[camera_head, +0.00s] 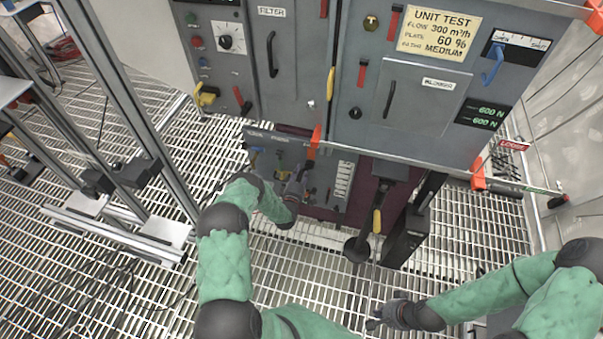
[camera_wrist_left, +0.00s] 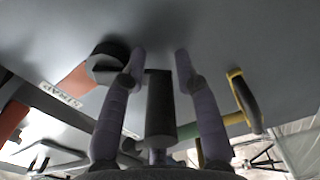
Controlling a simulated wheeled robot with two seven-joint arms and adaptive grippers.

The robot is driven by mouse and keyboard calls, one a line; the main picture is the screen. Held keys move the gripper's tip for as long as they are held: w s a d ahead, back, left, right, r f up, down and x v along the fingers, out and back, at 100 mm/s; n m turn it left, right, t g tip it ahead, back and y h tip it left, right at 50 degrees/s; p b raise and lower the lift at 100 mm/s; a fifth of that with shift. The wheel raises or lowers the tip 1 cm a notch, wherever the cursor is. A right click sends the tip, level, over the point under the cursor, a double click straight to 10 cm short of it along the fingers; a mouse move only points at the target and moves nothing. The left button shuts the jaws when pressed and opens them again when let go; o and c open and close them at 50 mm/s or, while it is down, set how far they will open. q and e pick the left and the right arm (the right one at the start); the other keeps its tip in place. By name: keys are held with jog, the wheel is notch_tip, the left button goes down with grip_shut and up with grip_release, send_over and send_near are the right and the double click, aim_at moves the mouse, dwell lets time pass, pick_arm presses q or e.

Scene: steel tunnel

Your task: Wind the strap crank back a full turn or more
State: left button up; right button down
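My left arm reaches to the lower panel (camera_head: 343,180) of the grey unit, and my left gripper (camera_head: 293,188) is at its front. In the left wrist view, the two fingers of this gripper (camera_wrist_left: 158,62) are apart. A dark cylindrical grip (camera_wrist_left: 160,110), which looks like the strap crank's handle, stands between them with narrow gaps at its sides. A STRAP label (camera_wrist_left: 62,95) and a round black knob (camera_wrist_left: 107,62) are to the left. The crank's arm is hidden. My right gripper (camera_head: 378,320) is low at the front, away from the panel; its fingers are too small to read.
An orange lever (camera_head: 314,142) stands out above my left gripper. A yellow-edged handle (camera_wrist_left: 245,100) is right of the fingers in the wrist view. A black post (camera_head: 405,237) and a yellow-gripped lever (camera_head: 376,222) stand right of the lower panel. Metal rails (camera_head: 125,90) are at left.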

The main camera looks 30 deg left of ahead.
pick_arm(q)
jog(key=v, duration=1.2)
jog(key=shift+d, duration=0.1)
